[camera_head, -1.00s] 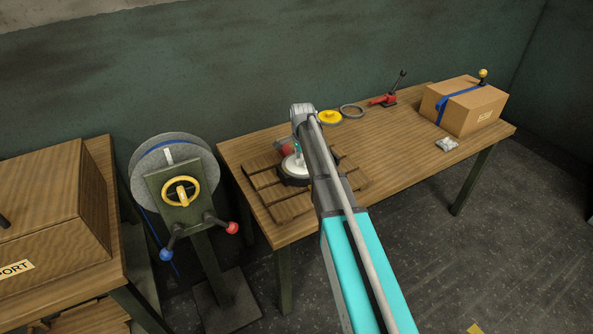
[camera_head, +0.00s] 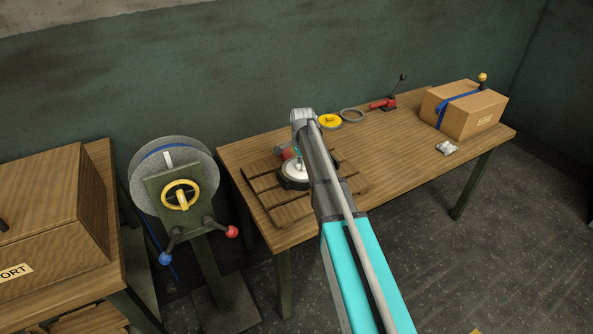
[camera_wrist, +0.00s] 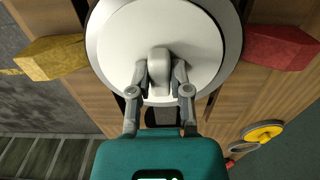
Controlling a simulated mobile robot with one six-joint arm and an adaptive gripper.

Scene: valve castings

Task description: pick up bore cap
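The bore cap (camera_wrist: 112,42), a pale round disc with a grey upright knob (camera_wrist: 160,68), fills the top middle of the wrist view. My gripper (camera_wrist: 160,78) has its two grey fingers on either side of the knob, seemingly touching it. In the head view the cap (camera_head: 296,171) is a small white disc with a dark rim beneath, over the wooden pallet on the table, partly hidden by my arm. Whether it still rests on something below cannot be told.
The slatted pallet (camera_head: 290,211) lies on the wooden table (camera_head: 400,150). A yellow disc (camera_head: 330,121), a grey ring (camera_head: 352,115), a red clamp (camera_head: 384,104) and a strapped cardboard box (camera_head: 470,112) stand further back and right. A reel stand (camera_head: 180,190) is left.

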